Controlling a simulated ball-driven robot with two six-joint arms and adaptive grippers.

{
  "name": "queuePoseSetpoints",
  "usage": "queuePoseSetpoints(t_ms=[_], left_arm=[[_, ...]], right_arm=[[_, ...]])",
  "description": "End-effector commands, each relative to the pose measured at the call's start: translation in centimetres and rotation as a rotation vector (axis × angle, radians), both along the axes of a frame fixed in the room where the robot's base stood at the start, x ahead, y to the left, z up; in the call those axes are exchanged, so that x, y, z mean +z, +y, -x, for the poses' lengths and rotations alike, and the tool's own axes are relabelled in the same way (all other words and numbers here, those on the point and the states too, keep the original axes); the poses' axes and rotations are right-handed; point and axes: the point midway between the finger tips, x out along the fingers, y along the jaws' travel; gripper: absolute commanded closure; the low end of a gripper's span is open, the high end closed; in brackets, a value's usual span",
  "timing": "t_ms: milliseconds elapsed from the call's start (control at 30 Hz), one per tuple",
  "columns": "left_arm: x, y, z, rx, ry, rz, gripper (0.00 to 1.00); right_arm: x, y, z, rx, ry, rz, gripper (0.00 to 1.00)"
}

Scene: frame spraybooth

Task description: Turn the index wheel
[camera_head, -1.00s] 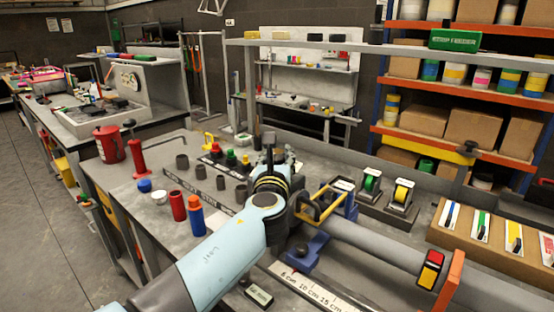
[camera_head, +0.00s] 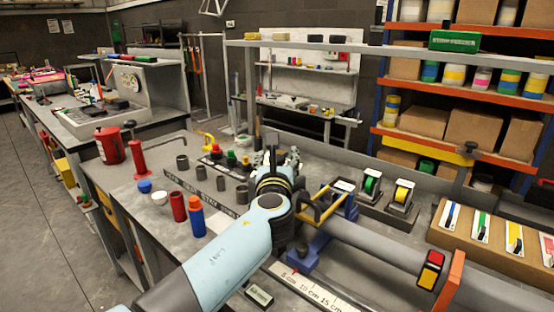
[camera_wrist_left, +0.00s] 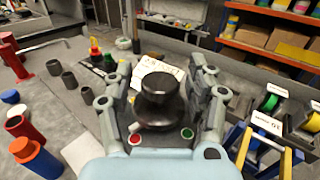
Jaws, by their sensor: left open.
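A dark, round, stepped knob (camera_wrist_left: 160,100), which looks like the index wheel, stands in the middle of the left wrist view. A white marked plate (camera_wrist_left: 158,72) shows behind it. My left gripper (camera_wrist_left: 161,98) is open, with one finger on each side of the knob; I cannot tell whether they touch it. In the head view my left gripper (camera_head: 279,160) is over the bench, seen from behind, and hides most of the wheel. A red button (camera_wrist_left: 135,139) and a green button (camera_wrist_left: 187,133) show at the gripper's near side. My right gripper is out of view.
To the right are a yellow-handled blue holder (camera_head: 345,203), tape dispensers (camera_head: 399,201) and a long grey tube (camera_head: 385,248).

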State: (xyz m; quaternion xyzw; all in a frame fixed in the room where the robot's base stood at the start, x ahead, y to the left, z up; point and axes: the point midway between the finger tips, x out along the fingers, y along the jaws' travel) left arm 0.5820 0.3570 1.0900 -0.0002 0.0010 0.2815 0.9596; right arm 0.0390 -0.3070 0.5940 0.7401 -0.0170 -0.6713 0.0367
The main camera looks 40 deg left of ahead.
Motion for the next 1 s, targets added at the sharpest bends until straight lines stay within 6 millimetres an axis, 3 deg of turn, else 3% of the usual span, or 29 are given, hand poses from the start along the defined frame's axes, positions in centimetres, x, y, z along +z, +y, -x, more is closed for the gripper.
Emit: queuePoseSetpoints(t_ms=[167, 567, 1000], left_arm=[[-0.1, -0.5, 0.8, -0.001, 0.002, 0.001, 0.44], [-0.1, -3.8, 5.9, 0.0, 0.001, 0.002, 0.44], [0.0, -3.9, 6.4, -0.002, -0.005, 0.005, 0.41]], right_arm=[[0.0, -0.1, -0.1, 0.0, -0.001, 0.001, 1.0], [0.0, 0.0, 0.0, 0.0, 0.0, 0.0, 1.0], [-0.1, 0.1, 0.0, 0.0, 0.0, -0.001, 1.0]])
